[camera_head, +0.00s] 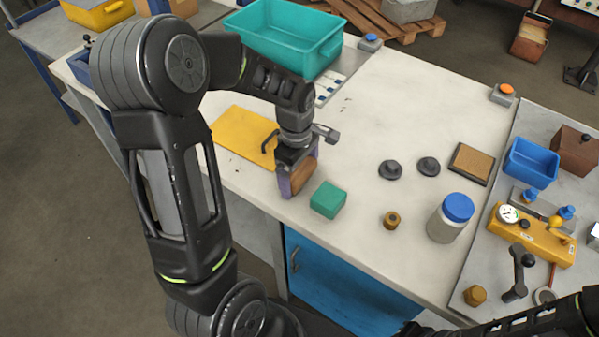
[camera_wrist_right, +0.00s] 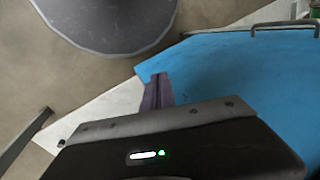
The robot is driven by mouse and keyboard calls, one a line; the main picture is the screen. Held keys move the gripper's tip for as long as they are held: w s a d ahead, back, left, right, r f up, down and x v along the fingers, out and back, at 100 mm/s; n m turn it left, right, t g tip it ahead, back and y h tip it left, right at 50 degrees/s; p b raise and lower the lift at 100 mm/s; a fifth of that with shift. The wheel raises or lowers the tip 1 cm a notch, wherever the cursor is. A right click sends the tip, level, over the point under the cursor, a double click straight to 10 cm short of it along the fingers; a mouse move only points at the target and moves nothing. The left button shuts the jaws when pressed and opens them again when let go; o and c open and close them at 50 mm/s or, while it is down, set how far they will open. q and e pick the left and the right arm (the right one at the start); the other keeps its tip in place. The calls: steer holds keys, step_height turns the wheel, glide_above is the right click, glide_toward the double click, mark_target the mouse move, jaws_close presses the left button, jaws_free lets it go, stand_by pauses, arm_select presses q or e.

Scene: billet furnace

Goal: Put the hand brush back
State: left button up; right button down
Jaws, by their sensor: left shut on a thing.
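My left gripper (camera_head: 299,181) points down at the front edge of the white bench, its purple fingers shut on a brown wooden piece that looks like the hand brush (camera_head: 303,177). The fingers cover much of it, and I cannot see its bristles or tell whether it touches the bench. A yellow mat (camera_head: 238,133) lies just left of and behind the gripper. In the right wrist view, a purple finger of my right gripper (camera_wrist_right: 157,92) shows before a blue panel; I cannot tell whether it is open or shut.
A teal green block (camera_head: 328,200) lies just right of the left gripper. A teal tub (camera_head: 285,38) stands behind. Black knobs, a brass nut (camera_head: 391,220) and a blue-lidded jar (camera_head: 450,218) stand to the right. The bench's middle is clear.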

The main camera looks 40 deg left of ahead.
arm_select(q)
steer(key=shift+f, duration=0.25)
steer(key=o, duration=1.6)
steer(key=shift+r, duration=0.1)
steer(key=shift+c, duration=0.2)
steer(key=shift+r, duration=0.45)
steer(key=r, duration=0.3)
steer(key=r+b, duration=0.1)
steer(key=r, duration=0.7)
steer(key=shift+a+r, duration=0.25)
steer(key=shift+a, duration=0.05)
